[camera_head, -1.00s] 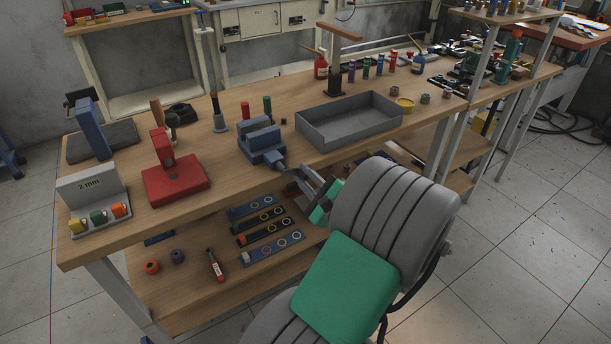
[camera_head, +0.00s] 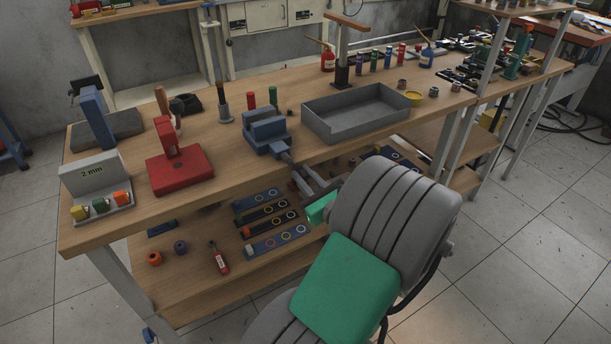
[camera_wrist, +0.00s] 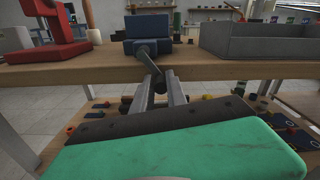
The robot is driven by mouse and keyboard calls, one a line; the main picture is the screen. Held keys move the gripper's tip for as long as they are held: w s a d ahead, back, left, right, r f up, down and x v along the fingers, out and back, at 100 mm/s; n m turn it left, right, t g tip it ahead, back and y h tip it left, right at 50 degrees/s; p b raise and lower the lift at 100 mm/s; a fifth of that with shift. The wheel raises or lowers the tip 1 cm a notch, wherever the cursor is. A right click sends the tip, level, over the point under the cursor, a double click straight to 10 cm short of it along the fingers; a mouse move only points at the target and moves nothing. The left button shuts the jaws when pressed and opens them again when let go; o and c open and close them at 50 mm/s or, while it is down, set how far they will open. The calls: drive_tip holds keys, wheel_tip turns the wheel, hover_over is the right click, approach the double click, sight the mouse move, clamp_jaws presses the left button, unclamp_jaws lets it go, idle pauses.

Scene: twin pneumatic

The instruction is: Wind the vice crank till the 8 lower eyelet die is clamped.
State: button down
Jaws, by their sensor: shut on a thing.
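The blue vice (camera_head: 266,134) stands at the front edge of the workbench, left of the grey tray. Its crank (camera_head: 284,156) sticks out over the edge toward my arm. My gripper (camera_head: 298,176) is in front of the bench edge, shut on the crank's end. In the wrist view the crank (camera_wrist: 147,60) hangs down at a slant from the vice (camera_wrist: 148,28), and its dark lower end sits between the fingertips of my gripper (camera_wrist: 158,92). I cannot make out the 8 lower eyelet die between the jaws.
The grey tray (camera_head: 345,133) stands right of the vice, and a red press (camera_head: 178,172) stands left. The bench edge (camera_wrist: 60,78) lies just above my fingers. A lower shelf (camera_head: 190,285) holds several die strips (camera_head: 276,242) and small parts.

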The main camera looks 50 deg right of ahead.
drive_tip(key=shift+r, duration=0.2)
drive_tip(key=c, duration=1.4)
unclamp_jaws()
drive_tip(key=shift+c, duration=0.2)
drive_tip(key=shift+o, duration=0.3)
drive_tip(key=shift+f, duration=0.1)
